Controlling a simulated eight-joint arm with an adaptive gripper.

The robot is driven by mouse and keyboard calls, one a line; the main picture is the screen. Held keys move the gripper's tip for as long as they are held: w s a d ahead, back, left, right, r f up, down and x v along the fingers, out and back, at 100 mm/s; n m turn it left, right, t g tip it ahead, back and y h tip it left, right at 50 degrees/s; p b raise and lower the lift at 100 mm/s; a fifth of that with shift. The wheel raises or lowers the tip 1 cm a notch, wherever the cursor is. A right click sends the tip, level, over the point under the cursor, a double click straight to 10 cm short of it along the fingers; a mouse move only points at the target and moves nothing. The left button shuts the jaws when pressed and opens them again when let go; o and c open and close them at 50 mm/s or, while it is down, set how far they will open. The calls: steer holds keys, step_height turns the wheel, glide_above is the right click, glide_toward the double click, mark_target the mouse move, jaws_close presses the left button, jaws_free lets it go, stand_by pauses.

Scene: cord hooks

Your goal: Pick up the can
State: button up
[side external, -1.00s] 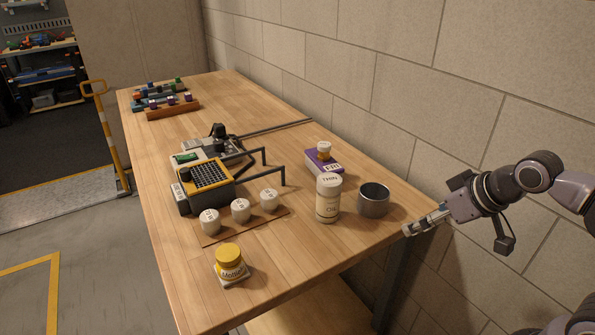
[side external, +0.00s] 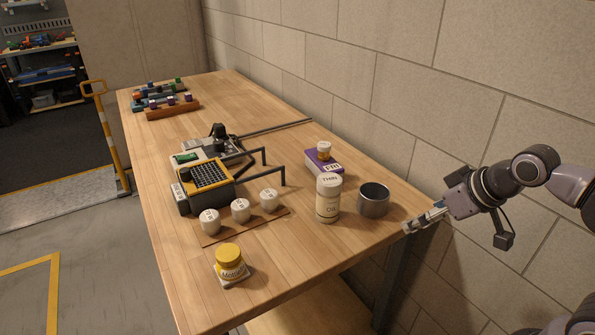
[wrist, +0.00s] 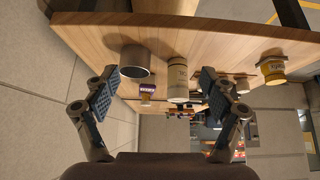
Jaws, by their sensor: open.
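Two can-like things stand upright side by side near the table's right edge. One is a cream cylinder with a white top (side external: 328,199), lettered "THIN" on top and "OIL" on its side. The other is a grey metal open-topped can (side external: 373,202), just right of it. In the wrist view, the metal can (wrist: 136,62) is left of centre and the cream cylinder (wrist: 177,80) is near the middle. My gripper (side external: 424,217) is at the right table edge, right of the metal can and apart from it. Its fingers (wrist: 158,90) are spread wide with nothing between them.
A purple box (side external: 323,160) with a small jar on it stands behind the cream cylinder. A yellow-lidded jar (side external: 230,262) is at the front. Several white pots (side external: 240,210) and a yellow-black device (side external: 208,182) are left. The front right tabletop is clear.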

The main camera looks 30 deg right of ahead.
steer(key=w+a+r+n+g, duration=0.1)
steer(key=w+r+n+g, duration=0.1)
steer(key=w+r+n, duration=0.3)
steer(key=n+g, duration=0.5)
steer(key=n, duration=0.5)
glide_above(329, 194)
steer(key=w+d, duration=0.2)
steer(key=shift+f, duration=0.9)
steer(key=shift+w+a+f+n, duration=0.2)
steer(key=shift+w+f+n, duration=0.15)
steer(key=shift+n, duration=0.05)
steer(key=shift+f, duration=0.3)
steer(key=shift+s+d+f, duration=0.1)
steer(key=shift+f, duration=2.45)
steer(key=shift+s+d+f, duration=0.1)
steer(key=shift+f, duration=2.45)
steer(key=c, duration=1.7)
